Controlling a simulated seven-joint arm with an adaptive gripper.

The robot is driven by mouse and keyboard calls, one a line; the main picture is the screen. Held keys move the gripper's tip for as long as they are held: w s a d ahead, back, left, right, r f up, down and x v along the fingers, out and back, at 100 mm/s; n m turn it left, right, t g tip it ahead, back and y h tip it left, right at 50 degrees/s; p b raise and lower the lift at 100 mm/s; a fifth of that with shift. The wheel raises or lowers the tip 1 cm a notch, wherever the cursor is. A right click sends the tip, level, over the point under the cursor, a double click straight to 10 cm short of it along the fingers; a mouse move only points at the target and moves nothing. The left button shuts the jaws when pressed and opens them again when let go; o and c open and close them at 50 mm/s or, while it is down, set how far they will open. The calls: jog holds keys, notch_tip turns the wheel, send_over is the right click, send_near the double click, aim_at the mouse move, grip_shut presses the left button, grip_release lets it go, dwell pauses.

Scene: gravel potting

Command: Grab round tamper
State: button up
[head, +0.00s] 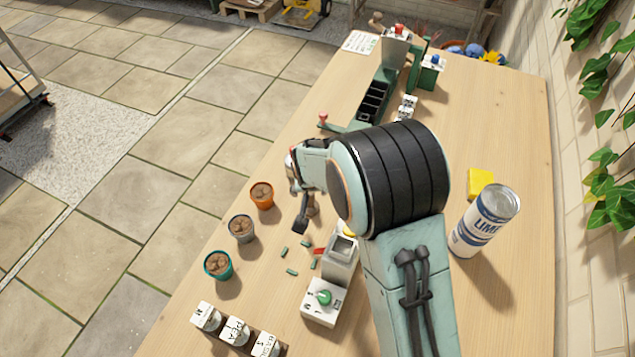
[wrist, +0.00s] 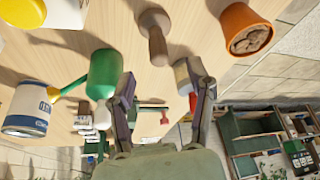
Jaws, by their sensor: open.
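The tamper lies beyond the fingertips, apart from both fingers. Whether it touches anything but the table cannot be told.
An orange pot (head: 262,195), a grey pot (head: 242,229) and a teal pot (head: 218,265) stand along the left edge. A grey bin (head: 341,257), a white box with a green knob (head: 322,303) and small green pieces (head: 292,272) are near. A lime can (head: 486,222) stands right.

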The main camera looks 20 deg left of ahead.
aim_at(310, 201)
jog(key=x, duration=0.5)
jog(key=shift+w+f, duration=0.15)
jog(key=shift+f, duration=0.15)
grip_shut()
